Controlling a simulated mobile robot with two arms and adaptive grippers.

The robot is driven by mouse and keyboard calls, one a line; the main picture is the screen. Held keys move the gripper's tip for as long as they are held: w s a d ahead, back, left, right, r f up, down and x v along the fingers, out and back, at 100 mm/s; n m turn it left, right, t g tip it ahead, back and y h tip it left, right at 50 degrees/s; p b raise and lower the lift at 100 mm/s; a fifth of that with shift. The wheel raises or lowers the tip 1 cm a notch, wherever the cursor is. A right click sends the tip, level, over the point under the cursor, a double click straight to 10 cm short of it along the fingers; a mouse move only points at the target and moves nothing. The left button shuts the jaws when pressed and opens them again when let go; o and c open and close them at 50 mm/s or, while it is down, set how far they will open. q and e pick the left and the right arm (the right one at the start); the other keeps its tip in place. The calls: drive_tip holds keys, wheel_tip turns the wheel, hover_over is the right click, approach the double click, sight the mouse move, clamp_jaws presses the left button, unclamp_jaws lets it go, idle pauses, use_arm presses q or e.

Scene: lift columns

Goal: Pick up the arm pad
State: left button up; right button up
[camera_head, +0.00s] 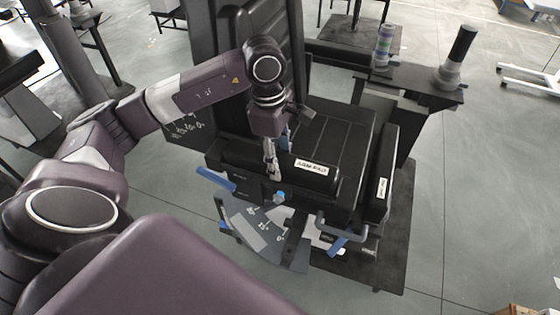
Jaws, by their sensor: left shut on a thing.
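The arm pad (318,178) is a long black block with a white label reading "ARM PAD". It lies across the near side of a black chair-like unit in the middle of the view. My left gripper (271,172) comes down on it from above and is shut on it near its middle, left of the label. The fingers hide part of the pad. I cannot tell whether the pad is lifted off its support. My right gripper is not in view.
A second black pad (383,188) with a white label runs along the unit's right side. A tall black backrest (205,40) rises behind my gripper. A side bracket holds a black-handled post (453,62) and a striped cylinder (384,45). Grey floor (480,190) is open at right.

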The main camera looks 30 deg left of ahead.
use_arm(q)
wheel_tip(320, 180, up, 8)
drive_tip(key=shift+w+f+b, duration=0.15)
drive_tip(key=shift+f+b, duration=0.05)
drive_tip(key=shift+b, duration=0.75)
wheel_tip(320, 180, up, 13)
drive_tip(key=p, duration=0.2)
drive_tip(key=shift+f, duration=0.15)
drive_tip(key=shift+r+p, duration=0.4)
drive_tip(key=shift+r, duration=0.1)
drive_tip(key=shift+r, duration=0.1)
wheel_tip(320, 180, up, 7)
drive_tip(key=p, duration=0.7)
hover_over(281, 157)
drive_tip(key=shift+s, duration=0.2)
drive_tip(key=shift+f, duration=0.2)
